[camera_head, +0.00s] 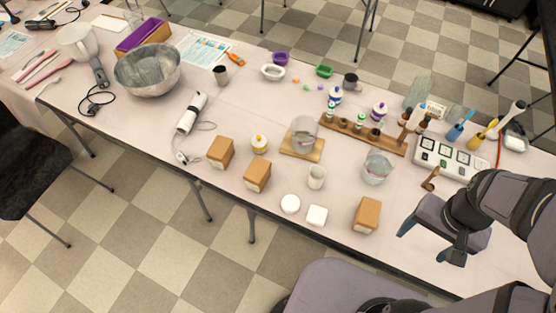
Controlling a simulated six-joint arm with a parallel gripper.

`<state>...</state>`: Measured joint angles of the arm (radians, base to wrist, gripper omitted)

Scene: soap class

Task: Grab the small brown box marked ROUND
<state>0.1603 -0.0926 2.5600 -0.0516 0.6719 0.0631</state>
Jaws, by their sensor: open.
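Three small brown boxes stand near the front edge of the table: one left of centre (220,151), a second just right of it (257,175), and a third farther right (367,214). Their markings are too small to read, so I cannot tell which one says ROUND. My gripper (425,246) is open and empty at the lower right. It is right of the third box and apart from it.
A white round piece (290,204) and a white square piece (316,215) lie between the second and third boxes. A white cup (317,177), a glass beaker (378,168) and a wooden bottle rack (365,137) stand behind. The table's front edge (330,238) is close to the boxes.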

